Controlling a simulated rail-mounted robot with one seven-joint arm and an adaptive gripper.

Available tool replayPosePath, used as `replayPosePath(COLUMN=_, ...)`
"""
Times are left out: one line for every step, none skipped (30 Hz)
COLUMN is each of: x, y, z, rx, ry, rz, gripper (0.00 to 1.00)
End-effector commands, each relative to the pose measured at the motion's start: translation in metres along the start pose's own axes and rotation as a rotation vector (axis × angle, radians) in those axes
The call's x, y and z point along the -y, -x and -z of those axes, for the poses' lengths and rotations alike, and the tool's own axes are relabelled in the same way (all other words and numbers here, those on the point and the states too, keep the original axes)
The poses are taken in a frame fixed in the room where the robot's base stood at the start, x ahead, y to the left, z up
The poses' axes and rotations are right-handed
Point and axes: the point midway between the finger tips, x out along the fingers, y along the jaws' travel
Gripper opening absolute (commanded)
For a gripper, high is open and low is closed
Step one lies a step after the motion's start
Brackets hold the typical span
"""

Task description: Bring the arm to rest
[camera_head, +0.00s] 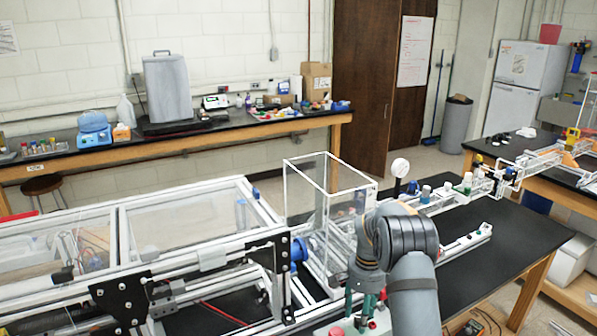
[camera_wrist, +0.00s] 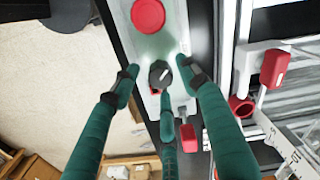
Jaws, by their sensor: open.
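My arm (camera_head: 405,250) reaches down at the lower middle right of the head view. My gripper (camera_wrist: 157,85) has green fingers with black bands, spread apart around a black knob (camera_wrist: 160,75) on a pale control panel (camera_wrist: 175,22). The fingers do not visibly close on the knob; whether any fingertip touches the panel I cannot tell. A round red button (camera_wrist: 148,15) sits on the panel beyond the knob. In the head view the gripper (camera_head: 365,305) is low, beside the frame, partly hidden by my own arm.
An aluminium extrusion frame (camera_head: 190,205) with clear panels fills the left. A clear box (camera_head: 320,190) stands just behind my arm. Red fittings (camera_wrist: 273,68) on white rails lie right of the gripper in the wrist view. The black bench top (camera_head: 500,235) at right is partly bare.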

Motion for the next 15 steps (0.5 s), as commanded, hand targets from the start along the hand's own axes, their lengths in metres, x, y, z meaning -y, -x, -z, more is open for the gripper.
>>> replayPosePath(x=0.0003, y=0.0016, z=-0.0004, rx=0.0, ry=-0.061, rz=0.0, gripper=0.44)
replayPosePath(x=0.0005, y=0.0018, z=-0.0004, rx=0.0, ry=-0.1, rz=0.0, gripper=0.44)
replayPosePath(x=0.0006, y=0.0021, z=-0.0004, rx=0.0, ry=-0.152, rz=0.0, gripper=0.44)
replayPosePath(x=0.0004, y=0.0022, z=-0.0003, rx=0.0, ry=-0.193, rz=0.0, gripper=0.44)
replayPosePath(x=0.0001, y=0.0023, z=-0.0002, rx=0.0, ry=-0.232, rz=0.0, gripper=0.44)
replayPosePath(x=0.0, y=0.0024, z=-0.0003, rx=0.001, ry=-0.283, rz=-0.001, gripper=0.44)
replayPosePath(x=0.0001, y=0.0024, z=-0.0004, rx=0.001, ry=-0.32, rz=-0.001, gripper=0.44)
replayPosePath(x=0.0003, y=0.0024, z=-0.0005, rx=0.001, ry=-0.355, rz=-0.001, gripper=0.44)
replayPosePath(x=0.0004, y=0.0023, z=-0.0005, rx=0.001, ry=-0.399, rz=-0.001, gripper=0.44)
replayPosePath(x=0.0005, y=0.0023, z=-0.0005, rx=0.001, ry=-0.431, rz=0.0, gripper=0.44)
replayPosePath(x=0.0004, y=0.0022, z=-0.0005, rx=0.001, ry=-0.461, rz=0.0, gripper=0.44)
replayPosePath(x=0.0003, y=0.0021, z=-0.0005, rx=0.001, ry=-0.499, rz=0.0, gripper=0.44)
replayPosePath(x=0.0003, y=0.002, z=-0.0005, rx=0.001, ry=-0.524, rz=0.0, gripper=0.44)
replayPosePath(x=0.0007, y=0.0031, z=0.0002, rx=-0.001, ry=-0.536, rz=0.002, gripper=0.44)
replayPosePath(x=0.0009, y=0.007, z=0.0011, rx=-0.003, ry=-0.532, rz=0.003, gripper=0.44)
